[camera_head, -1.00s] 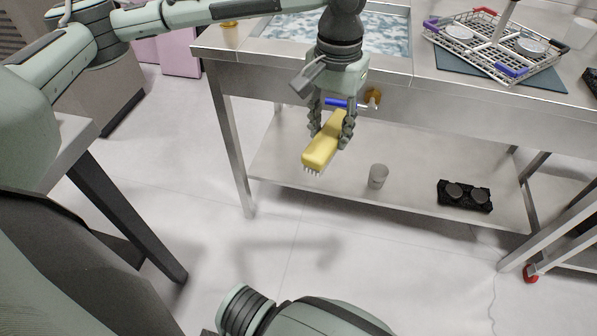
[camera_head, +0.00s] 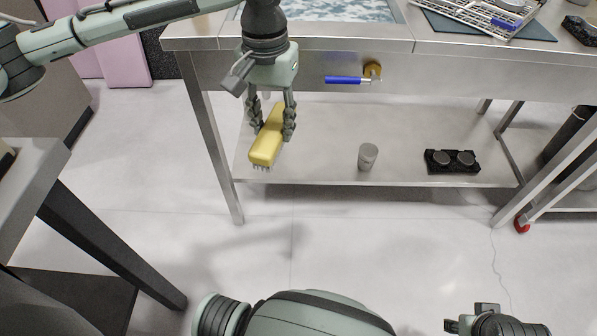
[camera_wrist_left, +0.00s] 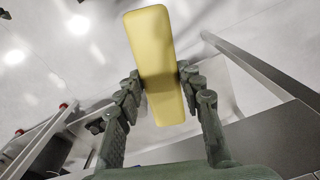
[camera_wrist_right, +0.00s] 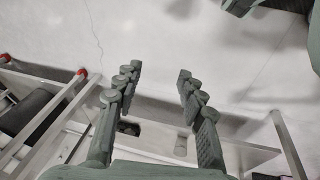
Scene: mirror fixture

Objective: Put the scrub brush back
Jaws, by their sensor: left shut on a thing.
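The yellow scrub brush (camera_head: 267,138) hangs in my left gripper (camera_head: 271,118) in front of the metal sink table, above the level of its lower shelf. Its pale bristles face down. In the left wrist view the brush (camera_wrist_left: 156,65) shows as a long yellow block, with the fingers of my left gripper (camera_wrist_left: 160,88) pressed on both its sides. In the right wrist view my right gripper (camera_wrist_right: 158,85) is open, with nothing between its fingers. In the head view only a part of my right arm shows at the bottom right edge.
The sink table (camera_head: 300,68) has a water-filled basin (camera_head: 330,8) and a blue-handled valve (camera_head: 345,80) on its front. A grey cup (camera_head: 368,157) and a black holder (camera_head: 452,161) stand on the lower shelf (camera_head: 310,150). A dish rack (camera_head: 480,14) sits on a dark mat. Open floor lies in front.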

